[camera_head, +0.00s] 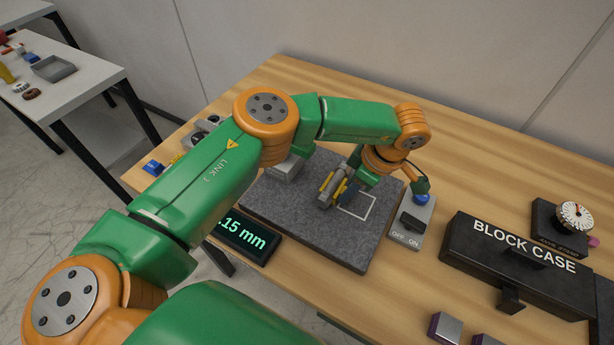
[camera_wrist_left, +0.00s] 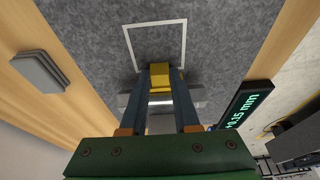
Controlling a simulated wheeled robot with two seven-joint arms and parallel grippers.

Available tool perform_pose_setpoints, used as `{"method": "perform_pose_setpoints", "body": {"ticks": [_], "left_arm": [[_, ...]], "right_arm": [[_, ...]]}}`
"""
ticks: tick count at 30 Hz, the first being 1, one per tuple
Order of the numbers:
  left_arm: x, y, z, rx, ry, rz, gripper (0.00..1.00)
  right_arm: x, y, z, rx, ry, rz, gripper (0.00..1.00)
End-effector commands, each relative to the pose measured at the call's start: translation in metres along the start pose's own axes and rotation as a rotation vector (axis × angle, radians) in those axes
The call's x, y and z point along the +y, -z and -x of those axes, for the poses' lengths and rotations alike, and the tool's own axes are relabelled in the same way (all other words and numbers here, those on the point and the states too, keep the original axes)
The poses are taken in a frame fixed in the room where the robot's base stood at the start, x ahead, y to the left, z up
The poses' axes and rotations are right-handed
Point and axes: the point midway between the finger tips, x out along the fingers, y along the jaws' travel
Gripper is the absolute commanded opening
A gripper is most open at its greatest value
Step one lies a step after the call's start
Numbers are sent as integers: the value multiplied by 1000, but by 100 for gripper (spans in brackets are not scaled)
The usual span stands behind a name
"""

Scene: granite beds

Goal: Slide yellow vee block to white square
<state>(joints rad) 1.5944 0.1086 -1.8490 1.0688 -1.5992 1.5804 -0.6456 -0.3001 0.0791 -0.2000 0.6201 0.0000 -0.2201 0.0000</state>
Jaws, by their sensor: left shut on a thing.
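The yellow vee block (camera_wrist_left: 161,78) is between the fingertips of my left gripper (camera_wrist_left: 160,70) in the wrist view, which is shut on it. The block is on the granite, with its front end over the near line of the white square (camera_wrist_left: 184,42). A grey bar (camera_wrist_left: 130,100) lies crosswise by the block, partly behind the fingers. In the head view, yellow parts (camera_head: 326,183) and the grey bar (camera_head: 335,186) show beside the left gripper (camera_head: 346,193), just left of the white square outline (camera_head: 369,208). The fingers hide part of the block. My right gripper is not in view.
The granite plate (camera_head: 320,235) has clear room around the square. A display (camera_head: 247,235) stands at its front left. An OFF/ON switch box (camera_head: 410,222) stands close to its right. The black block case (camera_head: 520,262) stands farther right.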

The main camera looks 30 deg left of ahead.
Motion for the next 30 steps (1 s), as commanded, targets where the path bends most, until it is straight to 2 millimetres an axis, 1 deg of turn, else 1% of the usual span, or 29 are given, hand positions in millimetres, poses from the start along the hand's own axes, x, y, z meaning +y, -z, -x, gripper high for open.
{"method": "perform_pose_setpoints", "body": {"ticks": [3, 24, 30], "left_arm": [[0, -9, 0, -4, 0, -2, 0], [0, -51, 13, -5, 0, -1, 0], [-1, -55, 16, -5, 2, -1, 0]], "right_arm": [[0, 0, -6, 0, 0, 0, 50], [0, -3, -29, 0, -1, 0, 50], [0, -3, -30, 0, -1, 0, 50]]}}
